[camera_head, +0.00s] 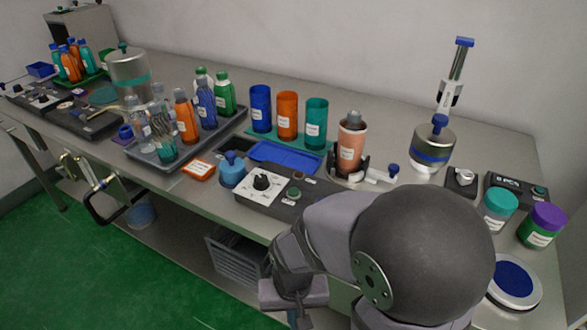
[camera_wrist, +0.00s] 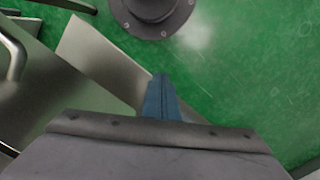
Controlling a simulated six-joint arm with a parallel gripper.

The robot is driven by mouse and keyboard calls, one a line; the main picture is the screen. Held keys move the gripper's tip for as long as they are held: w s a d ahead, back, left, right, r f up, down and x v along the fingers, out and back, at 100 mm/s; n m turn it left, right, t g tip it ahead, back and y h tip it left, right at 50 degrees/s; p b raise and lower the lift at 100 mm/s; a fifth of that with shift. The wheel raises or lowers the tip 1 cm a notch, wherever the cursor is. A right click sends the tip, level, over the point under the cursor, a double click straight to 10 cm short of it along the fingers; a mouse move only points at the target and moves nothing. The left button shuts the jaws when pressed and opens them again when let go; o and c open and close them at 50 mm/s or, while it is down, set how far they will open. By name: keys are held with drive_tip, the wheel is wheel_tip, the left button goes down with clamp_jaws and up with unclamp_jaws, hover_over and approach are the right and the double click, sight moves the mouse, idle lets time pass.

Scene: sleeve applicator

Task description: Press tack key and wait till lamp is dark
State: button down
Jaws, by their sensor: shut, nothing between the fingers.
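A dark control box with a white dial plate (camera_head: 262,184) stands at the bench's front edge, left of my arm. A black knob sits on the plate, and a round green key (camera_head: 294,192) is to its right. A small pale spot near the key may be a lamp; I cannot tell if it is lit. No lettering is readable, so I cannot tell which control is the tack key. My gripper's blue fingers (camera_wrist: 160,92) are together and empty over the green floor in the wrist view. In the head view the fingertips are not clear; my wrist hangs before the bench.
Behind the box are a blue tray (camera_head: 284,154), a rack of coloured cups and an orange bottle in a holder (camera_head: 351,145). A blue-topped pot (camera_head: 231,170) stands just left of it. Jars (camera_head: 499,206) and a display box (camera_head: 517,186) are at right. A grey crate (camera_head: 236,257) is below.

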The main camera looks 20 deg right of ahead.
drive_tip(key=d+r+n+p, duration=0.1)
drive_tip(key=d+r+p, duration=0.1)
drive_tip(key=r+p, duration=1.95)
drive_tip(key=d+r+n+p, duration=0.1)
drive_tip(key=d+r+p, duration=0.1)
drive_tip(key=r+p, duration=1.9)
drive_tip(key=m+t+y+b, duration=0.6)
drive_tip(key=m+y+b, duration=0.25)
drive_tip(key=m, duration=0.65)
hover_over(294, 192)
drive_tip(key=d, duration=0.1)
wheel_tip(294, 192, down, 10)
drive_tip(key=shift+s+d+h, duration=0.1)
drive_tip(key=shift+h, duration=0.25)
wheel_tip(294, 192, down, 7)
drive_tip(key=b, duration=0.5)
drive_tip(key=shift+f, duration=0.1)
drive_tip(key=shift+f+b, duration=0.8)
drive_tip(key=shift+b, duration=0.15)
